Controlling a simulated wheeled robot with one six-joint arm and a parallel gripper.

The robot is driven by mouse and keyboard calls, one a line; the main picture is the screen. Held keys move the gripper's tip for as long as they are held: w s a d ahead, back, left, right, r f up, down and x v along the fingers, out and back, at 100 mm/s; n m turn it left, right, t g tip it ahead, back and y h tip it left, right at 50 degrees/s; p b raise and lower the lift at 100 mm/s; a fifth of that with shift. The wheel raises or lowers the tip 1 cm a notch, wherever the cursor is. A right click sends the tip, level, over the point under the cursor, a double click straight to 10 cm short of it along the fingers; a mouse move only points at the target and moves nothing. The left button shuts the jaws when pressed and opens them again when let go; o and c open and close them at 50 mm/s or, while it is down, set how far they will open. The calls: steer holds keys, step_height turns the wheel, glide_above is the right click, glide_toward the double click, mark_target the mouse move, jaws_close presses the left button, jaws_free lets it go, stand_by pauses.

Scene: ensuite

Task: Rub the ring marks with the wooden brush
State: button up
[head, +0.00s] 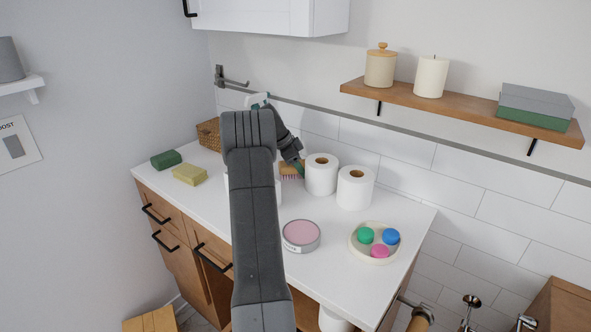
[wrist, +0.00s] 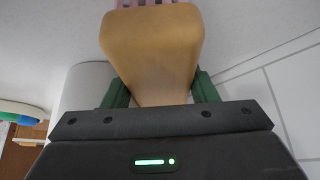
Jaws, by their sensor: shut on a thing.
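My gripper (head: 299,167) is shut on the wooden brush (head: 290,171), low over the back of the white counter and just left of the toilet rolls. In the wrist view, the brush's pale wooden body (wrist: 150,45) sits between my green fingers (wrist: 161,90), with pinkish bristles at the top edge. In the head view the bristles point down; I cannot tell whether they touch the counter. No ring marks show in either view; my arm hides the middle of the counter.
Two toilet rolls (head: 321,175) stand close right of the brush. A pink-topped tin (head: 301,236) and a round dish (head: 356,252) with coloured pieces are nearer the front. A green block (head: 166,159), yellow sponge (head: 189,175) and wicker basket (head: 208,135) are left. A shelf (head: 455,105) hangs above.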

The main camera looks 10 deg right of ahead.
steer(key=shift+s+d+f+b, duration=0.2)
steer(key=shift+s+d+b, duration=0.95)
steer(key=shift+s+b, duration=0.1)
steer(key=shift+s+a+r+b, duration=0.1)
steer(key=shift+s+a+b, duration=0.25)
steer(key=shift+s+a, duration=0.1)
steer(key=shift+w+a+r+p, duration=0.25)
steer(key=shift+w+a+p, duration=0.55)
steer(key=shift+w+p, duration=0.1)
steer(key=shift+w+a+f+p, duration=0.15)
steer(key=shift+w+a+p, duration=1.05)
steer(key=shift+w+a, duration=0.25)
steer(key=w+a+p, duration=0.1)
steer(key=p, duration=0.1)
steer(key=w+a+p, duration=0.2)
steer(key=shift+w+a, duration=0.2)
steer(key=shift+a, duration=0.05)
steer(key=shift+w+a+p, duration=0.4)
steer(key=shift+p, duration=0.15)
steer(key=shift+f, duration=0.1)
steer(key=shift+r+p, duration=1.75)
steer(key=shift+r, duration=1.3)
